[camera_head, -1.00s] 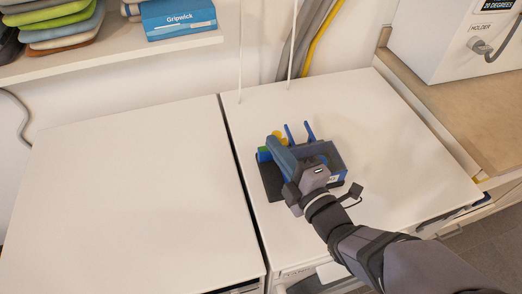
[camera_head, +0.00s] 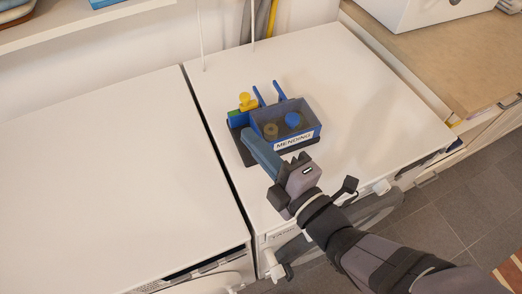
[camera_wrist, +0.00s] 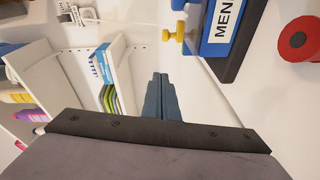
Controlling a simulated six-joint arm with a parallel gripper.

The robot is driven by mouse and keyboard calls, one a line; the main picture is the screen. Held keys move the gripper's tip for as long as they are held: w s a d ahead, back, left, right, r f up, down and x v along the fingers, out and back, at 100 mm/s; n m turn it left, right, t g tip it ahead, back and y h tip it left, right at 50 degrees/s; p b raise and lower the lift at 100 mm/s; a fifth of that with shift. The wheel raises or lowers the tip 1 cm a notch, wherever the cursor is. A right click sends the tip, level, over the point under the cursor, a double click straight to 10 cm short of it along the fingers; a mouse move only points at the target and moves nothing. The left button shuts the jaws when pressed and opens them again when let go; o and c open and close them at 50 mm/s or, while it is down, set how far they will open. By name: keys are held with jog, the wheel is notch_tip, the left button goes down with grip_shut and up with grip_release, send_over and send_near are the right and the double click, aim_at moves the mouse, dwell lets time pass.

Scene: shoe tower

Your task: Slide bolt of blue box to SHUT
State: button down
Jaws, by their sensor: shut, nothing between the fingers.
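The blue box (camera_head: 318,131) with a "MENDING" label sits on a dark base plate (camera_head: 244,155) on the white top. Round items, one blue and one tan, show inside it. A yellow knob (camera_head: 247,101) stands at its left side by a blue block with a green patch (camera_head: 236,117). The bolt's SHUT mark cannot be read. Two blue prongs (camera_head: 279,91) rise behind the box. My gripper (camera_head: 248,137) is shut and empty, tips by the box's left front side. In the wrist view, the shut fingers (camera_wrist: 160,82) lie below the yellow knob (camera_wrist: 168,36) and box (camera_wrist: 222,30).
A second white top (camera_head: 110,170) lies left across a narrow dark gap. A shelf (camera_head: 90,30) is at the upper left, and a wooden counter (camera_head: 440,60) is at the right. A red disc (camera_wrist: 300,40) shows in the wrist view. The white top right of the box is clear.

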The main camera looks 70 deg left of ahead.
jog(key=b+v, duration=0.2)
jog(key=b, duration=0.8)
jog(key=shift+d+f, duration=0.1)
jog(key=shift+d+b, duration=0.1)
jog(key=shift+b, duration=0.3)
